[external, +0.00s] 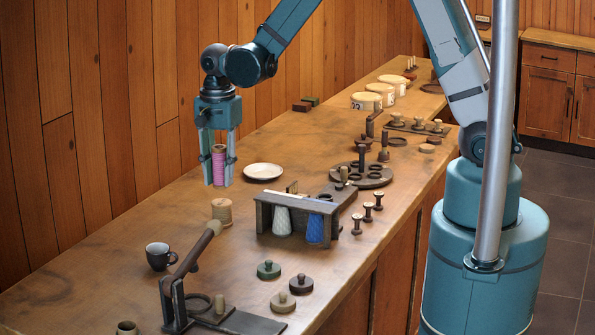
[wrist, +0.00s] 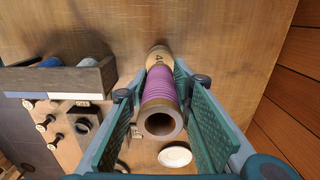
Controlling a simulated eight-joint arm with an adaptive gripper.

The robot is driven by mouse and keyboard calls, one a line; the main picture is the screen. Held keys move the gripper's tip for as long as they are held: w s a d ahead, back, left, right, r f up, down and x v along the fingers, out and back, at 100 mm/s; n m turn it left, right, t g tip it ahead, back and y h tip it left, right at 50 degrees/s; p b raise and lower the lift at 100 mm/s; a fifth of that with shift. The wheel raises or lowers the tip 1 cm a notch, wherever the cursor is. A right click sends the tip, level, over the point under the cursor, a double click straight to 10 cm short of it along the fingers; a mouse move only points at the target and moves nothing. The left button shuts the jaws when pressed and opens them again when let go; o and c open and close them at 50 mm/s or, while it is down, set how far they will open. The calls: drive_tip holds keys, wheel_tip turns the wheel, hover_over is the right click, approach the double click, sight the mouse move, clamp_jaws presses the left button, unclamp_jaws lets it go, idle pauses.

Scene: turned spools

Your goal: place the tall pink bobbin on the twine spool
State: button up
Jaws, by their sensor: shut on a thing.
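The tall pink bobbin (external: 218,166) is upright between the fingers of my gripper (external: 218,181), which is shut on it. In the wrist view the bobbin (wrist: 160,84) shows its hollow brown end towards the camera, with pink thread wound below it. The twine spool (external: 222,210) stands upright on the table, below the bobbin, with a visible gap between them in the external view. In the wrist view the tan spool (wrist: 158,56), with part of a number on it, shows just past the bobbin's far end and is partly hidden by it.
A white plate (external: 263,171) lies behind the spool, to its right. A dark rack (external: 297,215) with white and blue cones stands to the right. A dark mug (external: 160,256) and a lever press (external: 190,285) are nearer the front. Table around the spool is clear.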

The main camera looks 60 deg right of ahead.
sight(221, 202)
drive_tip(key=shift+f, duration=2.1)
drive_tip(key=shift+f, duration=0.1)
drive_tip(key=o, duration=0.9)
drive_tip(key=shift+r, duration=6.15)
drive_tip(key=shift+r, duration=0.1)
